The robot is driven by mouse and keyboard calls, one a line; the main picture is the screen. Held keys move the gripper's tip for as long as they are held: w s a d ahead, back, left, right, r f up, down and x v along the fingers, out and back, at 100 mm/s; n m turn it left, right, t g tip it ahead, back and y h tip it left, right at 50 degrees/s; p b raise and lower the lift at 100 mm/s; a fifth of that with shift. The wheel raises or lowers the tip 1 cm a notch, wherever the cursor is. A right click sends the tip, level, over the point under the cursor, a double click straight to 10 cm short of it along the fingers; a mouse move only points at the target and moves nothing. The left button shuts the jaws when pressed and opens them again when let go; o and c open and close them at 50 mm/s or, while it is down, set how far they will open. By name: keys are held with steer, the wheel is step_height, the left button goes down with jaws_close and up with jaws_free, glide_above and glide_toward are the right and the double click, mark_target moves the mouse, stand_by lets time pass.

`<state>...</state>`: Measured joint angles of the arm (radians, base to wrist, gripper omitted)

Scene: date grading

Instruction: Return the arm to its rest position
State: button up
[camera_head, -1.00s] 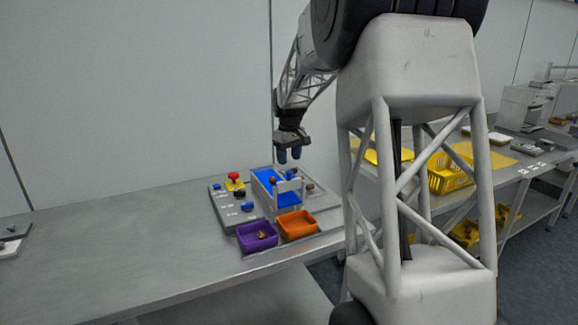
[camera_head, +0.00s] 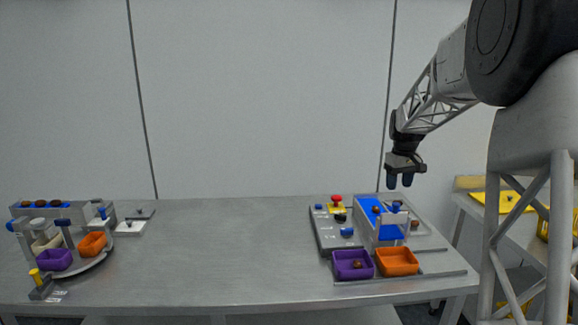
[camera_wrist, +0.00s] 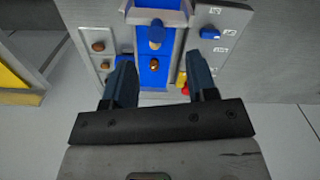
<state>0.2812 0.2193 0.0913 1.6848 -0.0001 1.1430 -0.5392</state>
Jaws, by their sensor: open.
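My gripper (camera_head: 400,181) hangs at the right of the head view, fingers pointing down, above the back of the grading station. In the wrist view my gripper (camera_wrist: 158,88) has its two blue fingers apart with nothing held between them. Beneath it is the station (camera_head: 328,235), a grey panel with a blue channel (camera_head: 368,209). A brown date lies on the blue channel (camera_wrist: 154,64) in the wrist view, beyond the fingertips. A purple bin (camera_head: 340,275) with a brown date (camera_head: 357,264) in it and an orange bin (camera_head: 398,272) stand in front.
A red button (camera_head: 336,198) on a yellow base and several blue knobs sit on the panel. A second station with a round tray (camera_head: 98,262) stands at the table's far left. The grey table (camera_head: 215,250) between is clear. A yellow mat (camera_head: 495,202) lies on another table at right.

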steer(key=s+a+r+m, duration=0.1)
steer(key=s+a+r, duration=0.1)
steer(key=s+a, duration=0.45)
steer(key=s+a+r+t, duration=0.1)
steer(key=s+a, duration=0.2)
steer(key=s, duration=0.7)
steer(key=s+a+r+m, duration=0.1)
steer(key=s+a+r, duration=0.1)
steer(key=s+a, duration=0.45)
steer(key=s+a+f, duration=0.2)
steer(key=s, duration=0.6)
steer(key=s+a+f+t, duration=0.1)
steer(key=s+a+f, duration=0.1)
steer(key=s, duration=0.7)
steer(key=s+a+f+m, duration=0.1)
steer(key=s+f, duration=0.3)
steer(key=s, duration=0.4)
steer(key=shift+s+a+t, duration=0.3)
steer(key=shift+a, duration=0.3)
steer(key=shift+f, duration=0.1)
